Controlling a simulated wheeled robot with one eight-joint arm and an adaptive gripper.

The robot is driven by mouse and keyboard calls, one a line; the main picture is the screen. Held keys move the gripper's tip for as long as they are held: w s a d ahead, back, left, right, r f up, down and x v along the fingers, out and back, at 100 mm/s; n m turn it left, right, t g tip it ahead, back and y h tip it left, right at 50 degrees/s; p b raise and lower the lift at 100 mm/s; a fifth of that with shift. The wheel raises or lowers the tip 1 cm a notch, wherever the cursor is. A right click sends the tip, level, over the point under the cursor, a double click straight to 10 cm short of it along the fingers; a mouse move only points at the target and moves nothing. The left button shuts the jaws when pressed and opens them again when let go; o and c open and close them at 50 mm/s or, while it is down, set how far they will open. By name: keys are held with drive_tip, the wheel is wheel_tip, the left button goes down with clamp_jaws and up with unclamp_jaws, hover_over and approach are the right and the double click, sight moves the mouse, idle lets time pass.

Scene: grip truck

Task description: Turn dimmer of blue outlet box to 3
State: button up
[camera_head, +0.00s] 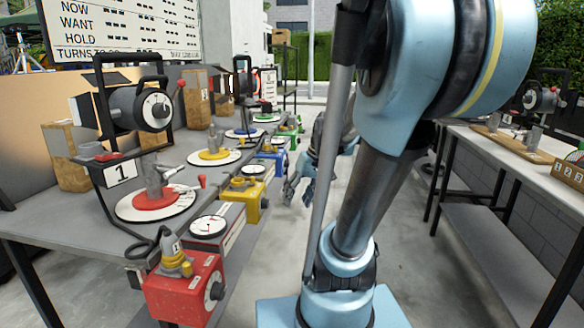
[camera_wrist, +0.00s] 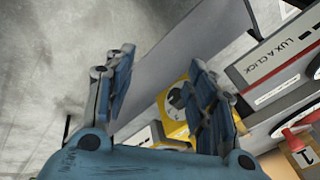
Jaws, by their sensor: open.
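The blue outlet box (camera_head: 271,157) is on the front edge of the left table, beyond the yellow box, in the head view. It is small there, and its dimmer setting cannot be read. My gripper (camera_head: 298,196) is open and empty over the aisle, to the right of the table edge and a little right of the blue box. In the wrist view the two fingers of my gripper (camera_wrist: 160,58) stand wide apart with nothing between them. I cannot make out the blue box in the wrist view.
A red outlet box (camera_head: 185,290) and a yellow outlet box (camera_head: 243,200) line the same table edge; a yellow box (camera_wrist: 172,112) also shows behind the right finger in the wrist view. A lamp (camera_head: 140,108) stands at left. The aisle floor is clear.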

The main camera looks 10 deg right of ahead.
drive_tip(key=w+d+r+n+y, duration=0.1)
drive_tip(key=w+n+y, duration=0.1)
drive_tip(key=w, duration=0.7)
drive_tip(key=w+d+r+n+t+y, duration=0.1)
drive_tip(key=w+d+y, duration=0.15)
drive_tip(key=w, duration=0.55)
drive_tip(key=w+r+n+y, duration=0.2)
drive_tip(key=w+y, duration=0.1)
drive_tip(key=w, duration=0.6)
drive_tip(key=n+t+y, duration=0.4)
drive_tip(key=n+y, duration=0.2)
approach(287, 163)
drive_tip(key=w+x, duration=0.1)
drive_tip(key=x, duration=0.7)
drive_tip(key=shift+w+d+f, duration=0.2)
drive_tip(key=shift+d+f, duration=0.1)
drive_tip(key=shift+f, duration=0.1)
drive_tip(key=shift+h, duration=0.25)
drive_tip(key=c, duration=1.1)
drive_tip(key=shift+o, duration=0.2)
